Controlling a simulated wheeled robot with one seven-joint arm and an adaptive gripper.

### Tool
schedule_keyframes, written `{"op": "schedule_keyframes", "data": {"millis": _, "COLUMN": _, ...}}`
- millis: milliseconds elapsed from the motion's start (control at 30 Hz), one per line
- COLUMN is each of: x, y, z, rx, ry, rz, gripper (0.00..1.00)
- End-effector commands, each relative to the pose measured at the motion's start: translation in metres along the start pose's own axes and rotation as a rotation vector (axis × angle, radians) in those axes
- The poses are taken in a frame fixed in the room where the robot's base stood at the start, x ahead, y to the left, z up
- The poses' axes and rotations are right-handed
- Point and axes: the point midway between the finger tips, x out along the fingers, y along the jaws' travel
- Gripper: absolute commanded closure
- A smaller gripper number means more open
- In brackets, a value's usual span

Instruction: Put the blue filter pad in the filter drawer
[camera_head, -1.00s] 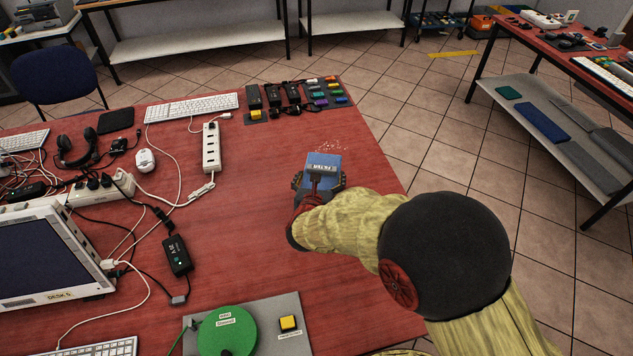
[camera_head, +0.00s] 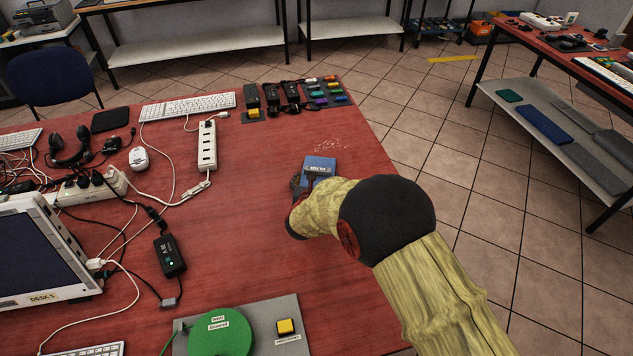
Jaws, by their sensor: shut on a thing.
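The blue filter pad (camera_head: 319,162) shows as a small blue block above the far part of the red desk, with a label that seems to read FILTER. My gripper (camera_head: 311,180) is at its near side, shut on it as far as I can see. My own arm hides most of the fingers and the near part of the block. I cannot tell whether the block touches the desk. I cannot make out a separate filter drawer.
The red desk (camera_head: 240,235) is clear left of my gripper. A power strip (camera_head: 207,145), a black adapter (camera_head: 170,255) with cables and a green disc (camera_head: 222,332) lie around that space. Several black adapters (camera_head: 291,94) stand at the back edge.

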Motion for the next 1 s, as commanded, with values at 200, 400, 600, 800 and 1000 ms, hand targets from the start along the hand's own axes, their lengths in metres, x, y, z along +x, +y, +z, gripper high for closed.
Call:
{"op": "schedule_keyframes", "data": {"millis": 200, "x": -0.0005, "y": 0.0004, "z": 0.0021, "rx": 0.001, "ry": -0.001, "rz": 0.001, "gripper": 0.39}}
{"op": "schedule_keyframes", "data": {"millis": 400, "x": 0.0004, "y": 0.0003, "z": -0.0003, "rx": 0.001, "ry": -0.001, "rz": 0.000, "gripper": 0.13}}
{"op": "schedule_keyframes", "data": {"millis": 600, "x": 0.0004, "y": 0.0002, "z": -0.0003, "rx": 0.001, "ry": -0.001, "rz": 0.000, "gripper": 0.02}}
{"op": "schedule_keyframes", "data": {"millis": 800, "x": 0.0004, "y": 0.0002, "z": -0.0002, "rx": 0.001, "ry": -0.001, "rz": 0.000, "gripper": 0.00}}
{"op": "schedule_keyframes", "data": {"millis": 1000, "x": -0.0003, "y": 0.0003, "z": 0.0017, "rx": 0.002, "ry": -0.002, "rz": 0.000, "gripper": 0.00}}
